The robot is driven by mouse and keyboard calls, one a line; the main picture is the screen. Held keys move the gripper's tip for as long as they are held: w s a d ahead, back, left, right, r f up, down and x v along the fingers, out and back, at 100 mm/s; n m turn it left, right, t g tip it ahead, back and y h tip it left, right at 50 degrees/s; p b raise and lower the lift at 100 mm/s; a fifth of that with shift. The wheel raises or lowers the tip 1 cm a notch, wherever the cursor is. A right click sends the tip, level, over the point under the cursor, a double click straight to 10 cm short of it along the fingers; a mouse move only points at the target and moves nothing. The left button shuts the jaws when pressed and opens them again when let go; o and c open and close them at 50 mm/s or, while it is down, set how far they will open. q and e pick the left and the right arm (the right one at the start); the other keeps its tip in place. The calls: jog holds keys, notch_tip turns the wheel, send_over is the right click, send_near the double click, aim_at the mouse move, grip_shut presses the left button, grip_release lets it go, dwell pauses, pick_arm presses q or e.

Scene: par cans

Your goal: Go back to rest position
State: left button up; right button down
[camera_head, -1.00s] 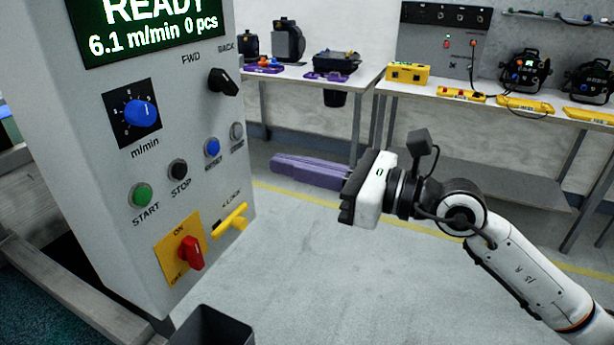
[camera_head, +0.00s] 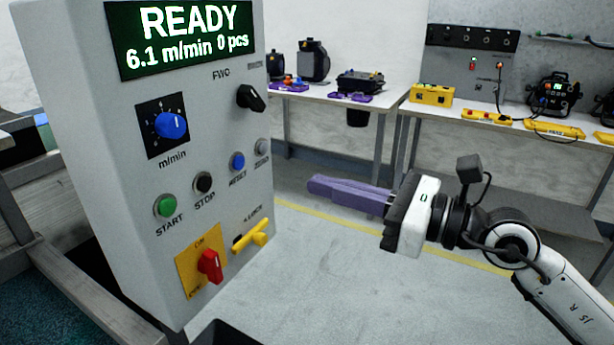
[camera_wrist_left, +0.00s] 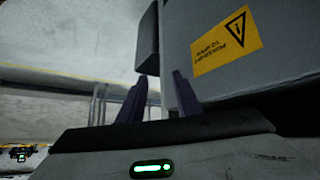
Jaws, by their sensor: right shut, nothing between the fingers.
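My right gripper (camera_head: 314,186) has purple fingers pressed together and holds nothing. It points left in the head view, in open space to the right of the grey control cabinet (camera_head: 90,120), apart from it. My left gripper is outside the head view. In the left wrist view my left gripper (camera_wrist_left: 156,88) shows two purple fingers apart, with nothing seen between them. Behind them is a grey housing (camera_wrist_left: 285,60) with a yellow warning label (camera_wrist_left: 226,43); I cannot tell how far off it is.
The cabinet carries a lit READY display (camera_head: 185,35), a red rotary switch (camera_head: 210,265) and a yellow lock handle (camera_head: 250,238). A workbench (camera_head: 405,105) with black lamps and yellow and purple items runs along the back wall. The grey floor (camera_head: 320,290) between is clear.

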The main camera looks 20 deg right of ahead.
jog(key=s+d+f+m+t+h+p, duration=0.15)
jog(key=f+m+h, duration=0.25)
jog(key=f+m, duration=0.9)
jog(key=s+d+f+m+t+h+p, duration=0.15)
jog(key=f+m+h, duration=0.25)
jog(key=f+m, duration=0.9)
jog(key=s+a+f+m+g, duration=0.4)
jog(key=s+f+m, duration=0.3)
jog(key=f, duration=0.1)
jog(key=s+a+f+m+g, duration=0.4)
jog(key=s+a+f+m, duration=0.1)
jog(key=s+f+m, duration=0.3)
jog(key=shift+s+f+g, duration=0.2)
jog(key=shift+f+g, duration=0.1)
jog(key=shift+f, duration=0.4)
jog(key=shift+w, duration=0.1)
